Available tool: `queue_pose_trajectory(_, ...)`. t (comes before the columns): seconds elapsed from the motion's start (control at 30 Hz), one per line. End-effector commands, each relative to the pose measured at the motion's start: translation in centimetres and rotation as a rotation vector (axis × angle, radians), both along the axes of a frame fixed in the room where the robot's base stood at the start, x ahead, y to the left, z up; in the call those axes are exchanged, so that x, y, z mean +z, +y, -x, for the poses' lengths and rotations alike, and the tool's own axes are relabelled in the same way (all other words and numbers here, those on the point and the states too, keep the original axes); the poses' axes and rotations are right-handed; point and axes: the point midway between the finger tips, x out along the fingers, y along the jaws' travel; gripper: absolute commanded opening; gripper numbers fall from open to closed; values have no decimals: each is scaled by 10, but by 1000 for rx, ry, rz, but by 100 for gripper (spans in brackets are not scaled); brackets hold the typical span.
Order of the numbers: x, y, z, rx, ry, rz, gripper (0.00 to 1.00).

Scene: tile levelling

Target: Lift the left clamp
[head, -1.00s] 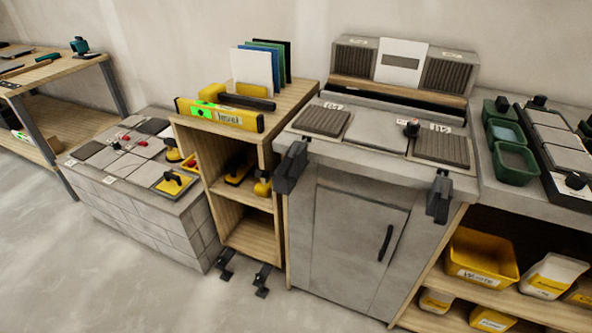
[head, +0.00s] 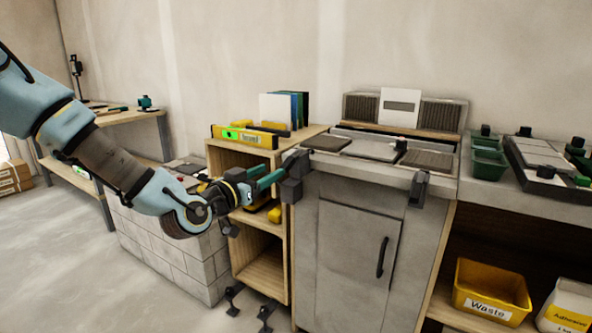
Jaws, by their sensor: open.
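The left clamp (head: 292,177) is a dark grey block-shaped clamp on the front left edge of the grey cabinet's top. My gripper (head: 271,178) reaches in from the left with its green fingers spread open, level with the clamp. The fingertips are at or very near the clamp's left side; I cannot tell whether they touch it. A second, similar clamp (head: 418,189) hangs on the same front edge at the right.
The grey cabinet (head: 340,250) has a black door handle. A wooden shelf unit (head: 262,270) with a yellow level (head: 244,136) on top stands left of it. Green bins (head: 487,165) stand on the right counter, above a yellow waste bin (head: 490,290).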

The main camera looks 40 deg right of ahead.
Motion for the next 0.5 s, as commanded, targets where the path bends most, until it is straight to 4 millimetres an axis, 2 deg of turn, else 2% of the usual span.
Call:
queue_pose_trajectory(0.3, 1, -58, -14, -1, 3, -1, 55)
queue_pose_trajectory(0.5, 0, -82, -21, 0, 2, -3, 55)
